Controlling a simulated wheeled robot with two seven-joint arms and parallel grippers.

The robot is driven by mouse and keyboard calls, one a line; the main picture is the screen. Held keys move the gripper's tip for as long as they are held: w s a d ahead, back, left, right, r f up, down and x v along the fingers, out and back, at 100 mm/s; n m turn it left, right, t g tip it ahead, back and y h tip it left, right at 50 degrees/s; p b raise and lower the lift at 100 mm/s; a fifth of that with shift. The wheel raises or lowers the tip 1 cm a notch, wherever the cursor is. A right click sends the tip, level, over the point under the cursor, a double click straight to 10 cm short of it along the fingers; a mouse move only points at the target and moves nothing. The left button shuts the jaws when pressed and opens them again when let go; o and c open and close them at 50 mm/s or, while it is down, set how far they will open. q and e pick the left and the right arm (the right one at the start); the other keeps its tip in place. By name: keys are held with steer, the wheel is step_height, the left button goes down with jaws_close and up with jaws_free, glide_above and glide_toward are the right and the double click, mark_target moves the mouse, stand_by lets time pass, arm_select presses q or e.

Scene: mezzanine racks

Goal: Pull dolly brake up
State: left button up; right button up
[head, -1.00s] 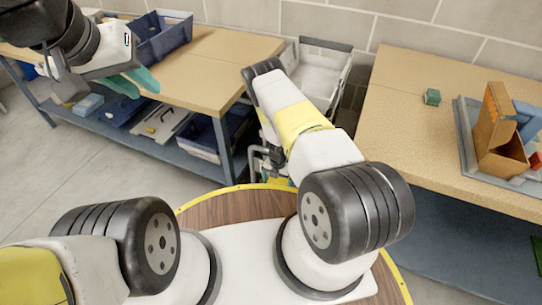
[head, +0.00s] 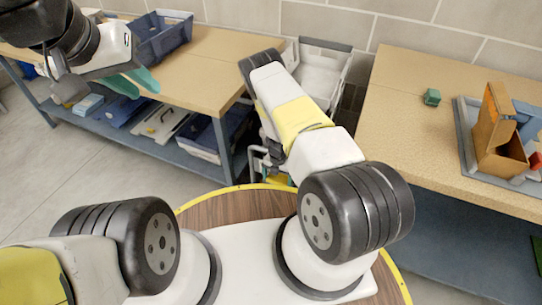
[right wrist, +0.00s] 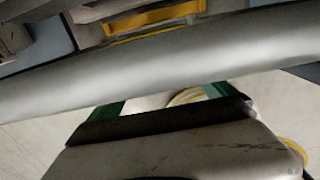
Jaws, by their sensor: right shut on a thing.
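The dolly shows only in part in the head view, as a grey metal frame (head: 257,163) beside my right forearm. In the right wrist view a thick grey bar (right wrist: 150,72) crosses close to the camera, with a yellow part (right wrist: 155,18) beyond it. My right gripper (right wrist: 165,100) has its green fingers reaching behind this bar. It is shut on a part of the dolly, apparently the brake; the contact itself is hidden. In the head view my right arm hides that gripper. My left gripper (head: 132,82) is open and empty near the left bench, its teal fingers apart.
A white crate (head: 345,75) stands between the left bench (head: 215,75) and right bench (head: 405,130). A blue bin (head: 165,42) is on the left bench. A green block (head: 432,97) and a tray (head: 463,130) with an orange-brown box are on the right bench. Floor at left is clear.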

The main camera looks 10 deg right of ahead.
mark_target(277, 180)
steer(key=shift+w+r, duration=0.1)
steer(key=shift+r, duration=1)
steer(key=o, duration=1.7)
steer(key=shift+r, duration=0.1)
step_height(277, 180, up, 8)
steer(key=shift+f, duration=0.2)
